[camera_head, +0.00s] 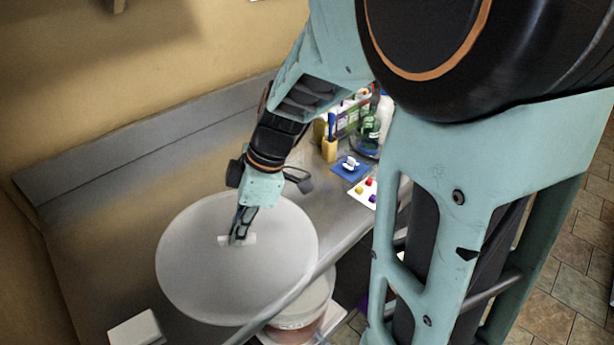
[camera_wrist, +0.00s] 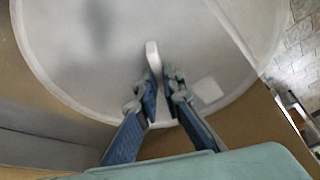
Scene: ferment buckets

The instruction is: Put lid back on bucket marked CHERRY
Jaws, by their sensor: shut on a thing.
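A large round whitish lid (camera_head: 200,270) spreads over the steel counter and past its front edge in the head view. My gripper (camera_head: 238,238) is shut on the small white handle (camera_head: 222,240) at the lid's middle. In the wrist view the handle (camera_wrist: 152,58) stands between the two fingers of my gripper (camera_wrist: 160,80), and the lid (camera_wrist: 80,45) fills most of the picture. A bucket (camera_head: 298,318) with reddish contents shows below the counter edge, partly hidden by the lid and the edge. I cannot read any marking on it.
A white block (camera_head: 135,328) sits at the counter's lower left. Further back on the counter are a yellow holder (camera_head: 329,150), a green bottle (camera_head: 371,128), a blue mat (camera_head: 351,167) and a white tray with coloured pieces (camera_head: 361,194). The wall runs behind the counter.

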